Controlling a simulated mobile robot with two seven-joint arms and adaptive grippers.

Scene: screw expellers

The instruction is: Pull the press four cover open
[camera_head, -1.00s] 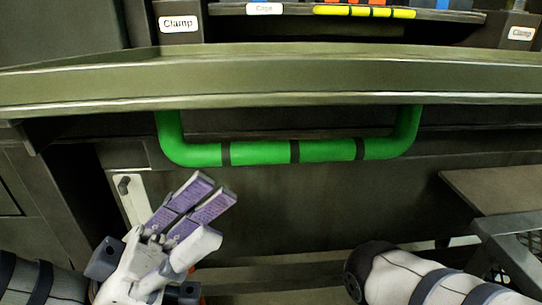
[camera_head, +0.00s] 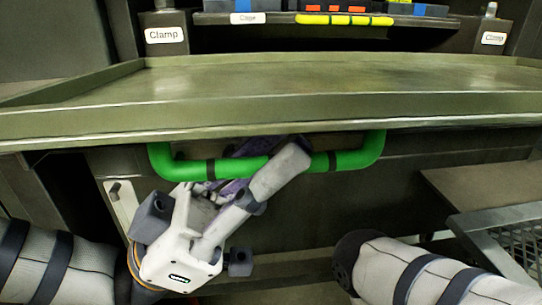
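The green handle (camera_head: 352,160), a bar with dark bands, hangs below the front edge of an olive metal tray-like top (camera_head: 330,85); no label in view names it as the press four cover.
Two "Clamp" labels (camera_head: 166,35) and a shelf with yellow, blue and orange items (camera_head: 345,20) are at the back. A brown ledge (camera_head: 480,190) and a grey mesh-sided frame (camera_head: 510,235) stand at the right. The tray-like surface is bare.

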